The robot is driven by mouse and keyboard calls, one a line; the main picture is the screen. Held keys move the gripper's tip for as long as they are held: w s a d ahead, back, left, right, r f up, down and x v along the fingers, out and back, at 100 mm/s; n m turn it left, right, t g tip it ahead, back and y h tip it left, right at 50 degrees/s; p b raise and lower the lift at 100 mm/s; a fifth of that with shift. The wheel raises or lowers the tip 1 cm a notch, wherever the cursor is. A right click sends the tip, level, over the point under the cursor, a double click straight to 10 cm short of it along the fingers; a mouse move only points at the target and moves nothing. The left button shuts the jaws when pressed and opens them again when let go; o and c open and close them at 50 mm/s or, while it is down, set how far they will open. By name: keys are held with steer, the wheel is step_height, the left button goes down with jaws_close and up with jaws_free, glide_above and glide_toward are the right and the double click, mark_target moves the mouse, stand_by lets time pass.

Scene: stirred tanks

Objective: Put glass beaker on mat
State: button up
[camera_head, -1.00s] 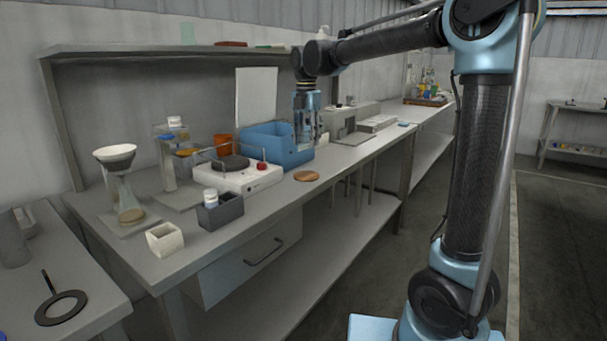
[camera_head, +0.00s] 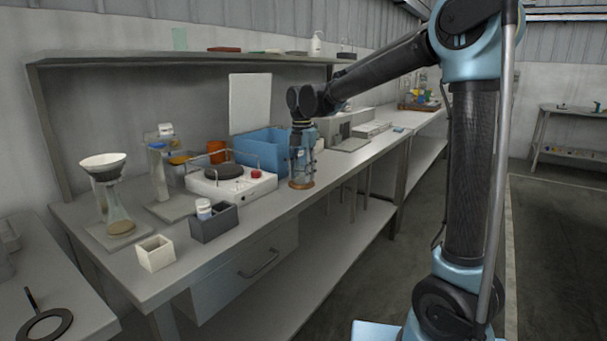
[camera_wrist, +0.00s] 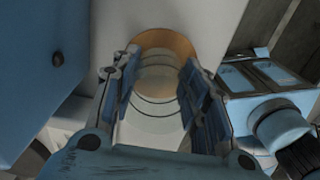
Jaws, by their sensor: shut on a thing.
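My gripper (camera_head: 302,168) points down over the front edge of the bench, shut on the clear glass beaker (camera_wrist: 158,85). In the wrist view the beaker lies between the two fingers (camera_wrist: 157,100), with its curved rings visible. The round brown mat (camera_head: 301,185) is directly below on the bench top. In the wrist view the mat (camera_wrist: 181,41) shows as an orange-brown disc around the far end of the beaker. The beaker looks upright over the mat. I cannot tell whether its base touches the mat.
A blue bin (camera_head: 262,152) stands just behind and left of my gripper. A white hotplate (camera_head: 232,186) with a red knob is to the left. A dark grey box (camera_head: 214,223) and a small cream box (camera_head: 155,254) stand further left. Bench room right of the mat is narrow.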

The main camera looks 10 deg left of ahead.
steer(key=shift+f, duration=0.15)
steer(key=o, duration=1.2)
step_height(320, 180, up, 12)
steer(key=shift+d+r, duration=0.1)
steer(key=shift+r, duration=0.05)
steer(key=s+d+f+m, duration=0.2)
steer(key=d+m, duration=0.3)
steer(key=d, duration=0.3)
steer(key=s+d+f+m+t, duration=0.1)
steer(key=s+d+f+m, duration=0.25)
steer(key=d, duration=0.45)
steer(key=s+d+f+m, duration=0.1)
steer(key=d+m, duration=0.4)
steer(key=d, duration=0.4)
steer(key=s+d+f+m, duration=0.5)
steer(key=f+m, duration=0.1)
steer(key=s+d+f+m, duration=0.5)
steer(key=s+f+m, duration=0.1)
steer(key=f, duration=0.1)
steer(key=s+d+f+m+t, duration=0.1)
steer(key=s+d+f+m, duration=0.4)
steer(key=s+f+m, duration=0.1)
steer(key=shift+d+f, duration=0.3)
steer(key=shift+f, duration=0.25)
